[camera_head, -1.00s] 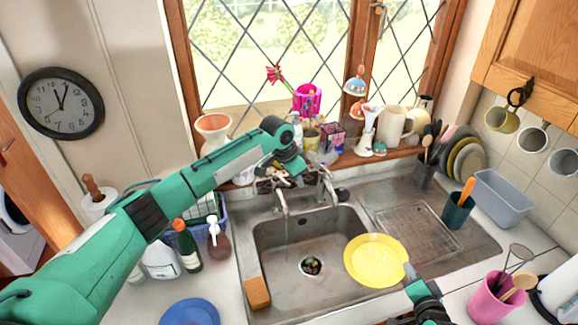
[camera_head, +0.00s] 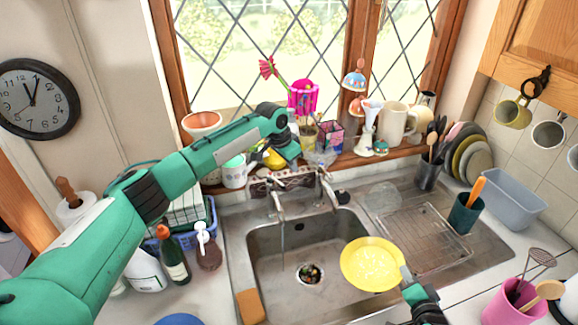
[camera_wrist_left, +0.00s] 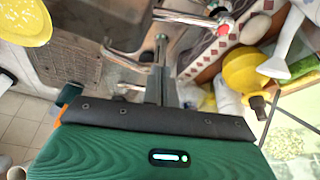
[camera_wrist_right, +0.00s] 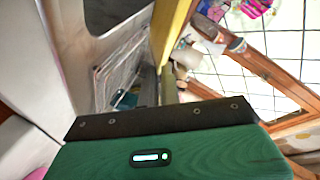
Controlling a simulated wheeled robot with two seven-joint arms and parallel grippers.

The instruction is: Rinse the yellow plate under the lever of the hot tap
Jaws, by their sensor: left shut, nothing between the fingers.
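The yellow plate (camera_head: 370,265), speckled white, is held over the right part of the sink basin (camera_head: 262,278). My right gripper (camera_head: 408,276) is shut on its near right edge; the plate shows edge-on in the right wrist view (camera_wrist_right: 172,30). The left tap (camera_head: 277,200) has a spout over the basin, with what looks like a thin stream below it. A red-marked chrome tap part (camera_wrist_left: 223,29) shows in the left wrist view. My left gripper (camera_wrist_left: 160,45) is shut and empty close to the taps; its fingertips are largely hidden in the head view.
A second tap (camera_head: 326,185) stands to the right. Cups, vases and ornaments crowd the windowsill behind. A sponge (camera_head: 250,305) lies at the basin's left front corner. A dark utensil cup (camera_head: 465,213) and a grey tub (camera_head: 512,200) stand right of the drainer.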

